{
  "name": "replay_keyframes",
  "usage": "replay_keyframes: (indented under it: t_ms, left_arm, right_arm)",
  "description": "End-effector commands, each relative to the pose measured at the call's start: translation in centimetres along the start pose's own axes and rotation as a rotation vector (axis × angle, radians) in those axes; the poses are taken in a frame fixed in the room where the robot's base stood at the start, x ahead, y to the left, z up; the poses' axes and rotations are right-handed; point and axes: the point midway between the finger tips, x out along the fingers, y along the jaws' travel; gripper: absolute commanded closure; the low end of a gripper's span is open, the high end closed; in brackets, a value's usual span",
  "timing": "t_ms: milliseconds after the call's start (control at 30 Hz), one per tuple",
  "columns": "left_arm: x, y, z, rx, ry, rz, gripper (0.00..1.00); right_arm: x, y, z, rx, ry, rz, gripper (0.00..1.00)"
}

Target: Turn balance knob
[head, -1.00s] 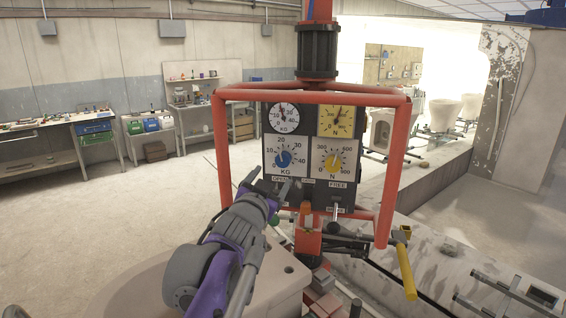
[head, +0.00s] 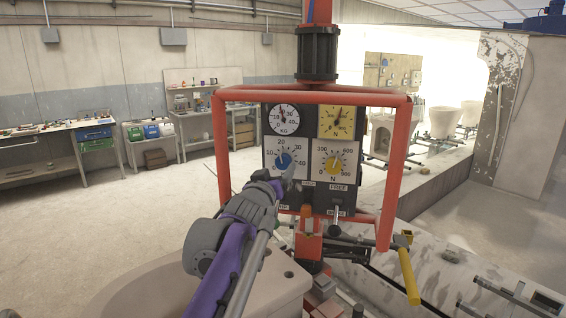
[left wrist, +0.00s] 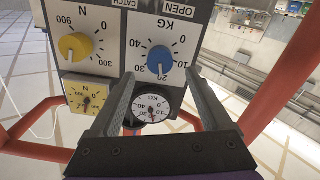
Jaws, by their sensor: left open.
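The control panel (head: 309,190) carries a blue knob (head: 283,160) on a white KG dial and a yellow knob (head: 334,164) on a white N dial. No knob label reading "balance" can be made out. My left gripper (head: 279,180) is just in front of and below the blue knob. In the left wrist view, which shows the panel upside down, the blue knob (left wrist: 159,60) appears between and beyond the open, empty fingers (left wrist: 160,77). No contact shows. The yellow knob (left wrist: 75,46) lies outside them, to the left. My right gripper is out of view.
A red tube frame (head: 398,150) surrounds the panel, with side bars close to my left arm's path. A KG gauge (head: 284,118) and a yellow gauge (head: 337,121) sit above the knobs. Small levers (head: 337,209) and a yellow handle (head: 408,275) are below.

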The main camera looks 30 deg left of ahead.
Motion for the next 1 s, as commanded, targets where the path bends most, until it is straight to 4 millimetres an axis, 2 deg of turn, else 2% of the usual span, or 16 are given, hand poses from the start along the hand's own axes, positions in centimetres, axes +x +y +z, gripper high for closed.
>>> replay_keyframes:
  t_ms: [33, 200, 400, 533, 800, 867, 1000]
  left_arm:
    - [1.1, 0.1, -0.2, -0.001, 0.001, 0.001, 0.18]
    - [4.2, 0.1, -0.2, 0.002, 0.001, 0.001, 0.18]
    - [6.7, 0.1, -0.2, 0.002, 0.001, 0.001, 0.18]
    - [7.4, 0.1, -0.1, 0.002, 0.001, 0.0, 0.18]
    - [7.6, 0.0, 0.0, 0.003, 0.0, 0.0, 0.18]
    - [7.6, 0.0, 0.0, 0.003, 0.0, 0.0, 0.25]
    - [7.6, 0.0, 0.0, 0.003, 0.0, 0.0, 0.51]
  right_arm:
    - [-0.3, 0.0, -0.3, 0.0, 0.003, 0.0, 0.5]
    - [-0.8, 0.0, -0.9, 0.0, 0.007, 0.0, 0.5]
    - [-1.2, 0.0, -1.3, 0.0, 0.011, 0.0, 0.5]
    - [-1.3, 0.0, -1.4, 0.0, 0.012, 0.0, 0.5]
    - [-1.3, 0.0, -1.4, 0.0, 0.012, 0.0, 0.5]
    - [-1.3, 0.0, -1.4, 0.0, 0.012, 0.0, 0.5]
    - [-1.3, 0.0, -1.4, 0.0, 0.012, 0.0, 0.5]
